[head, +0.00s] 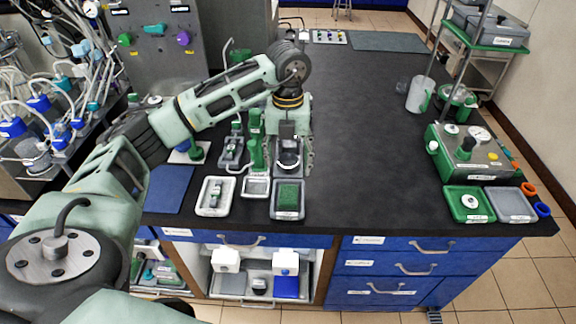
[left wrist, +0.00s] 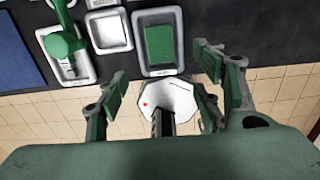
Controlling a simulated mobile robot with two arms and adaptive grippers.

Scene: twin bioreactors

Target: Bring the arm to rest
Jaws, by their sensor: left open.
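My left arm (head: 225,97) reaches in from the left over the dark bench and bends downward at the wrist. My left gripper (head: 288,160) hangs above the bench behind the small trays, partly hidden by its own wrist. In the left wrist view its fingers (left wrist: 165,95) are spread apart with nothing held between them. A grey tray with a green pad (head: 288,196) lies near the front edge; it also shows beyond the fingers in the left wrist view (left wrist: 158,43). My right gripper is not in view.
A white tray (head: 215,196) and a smaller tray (head: 256,187) sit beside it. Bioreactor equipment (head: 60,110) crowds the left. A green-grey device (head: 470,152) and trays stand at the right. The bench's middle right (head: 365,150) is clear.

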